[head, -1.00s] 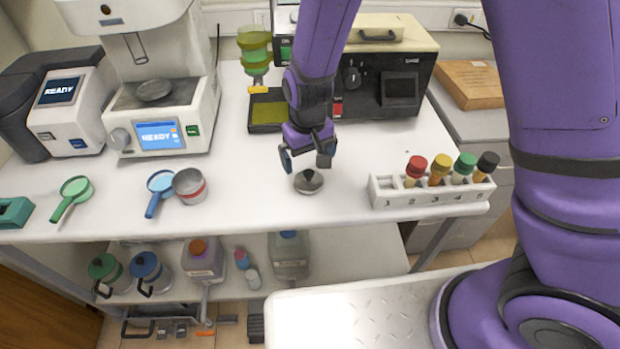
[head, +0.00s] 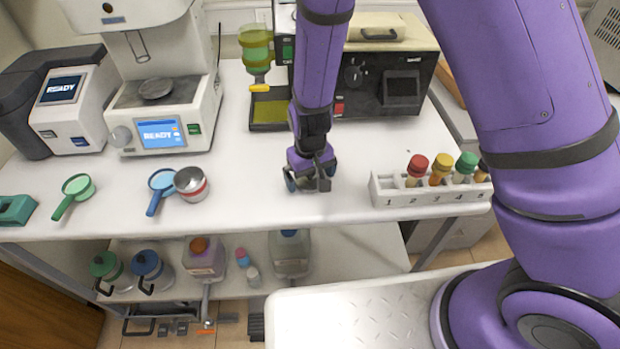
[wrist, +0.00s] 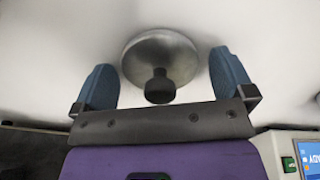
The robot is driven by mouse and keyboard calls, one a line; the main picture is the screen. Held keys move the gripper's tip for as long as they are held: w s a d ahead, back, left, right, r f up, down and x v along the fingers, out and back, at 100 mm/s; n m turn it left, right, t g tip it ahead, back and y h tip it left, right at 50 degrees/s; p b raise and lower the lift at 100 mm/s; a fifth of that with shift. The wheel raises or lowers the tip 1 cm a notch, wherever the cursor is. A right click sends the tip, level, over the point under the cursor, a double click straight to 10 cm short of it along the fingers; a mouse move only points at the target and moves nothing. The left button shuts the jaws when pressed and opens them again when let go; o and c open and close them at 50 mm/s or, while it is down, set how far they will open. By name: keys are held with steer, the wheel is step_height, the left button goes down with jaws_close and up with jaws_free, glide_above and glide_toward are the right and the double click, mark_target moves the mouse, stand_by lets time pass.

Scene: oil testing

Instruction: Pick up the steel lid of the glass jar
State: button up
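The steel lid (wrist: 160,58), a round domed disc with a black knob, lies on the white table in the wrist view. In the head view it is hidden behind my gripper (head: 310,184). My gripper is open and low over the lid. Its two blue fingers (wrist: 162,75) stand on either side of the knob, with a gap on each side. A small round grey vessel with a red band (head: 191,185) stands to the left on the table. I cannot tell if it is the glass jar.
A white rack (head: 430,196) with colored-capped tubes stands to the right. A blue-handled magnifier (head: 160,188) and a green one (head: 75,192) lie left. A black-and-cream device (head: 385,75) and a green-yellow funnel (head: 256,50) stand behind. The table around the gripper is clear.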

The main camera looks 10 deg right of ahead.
steer(key=c, duration=0.8)
steer(key=shift+c, duration=0.2)
steer(key=shift+r, duration=0.15)
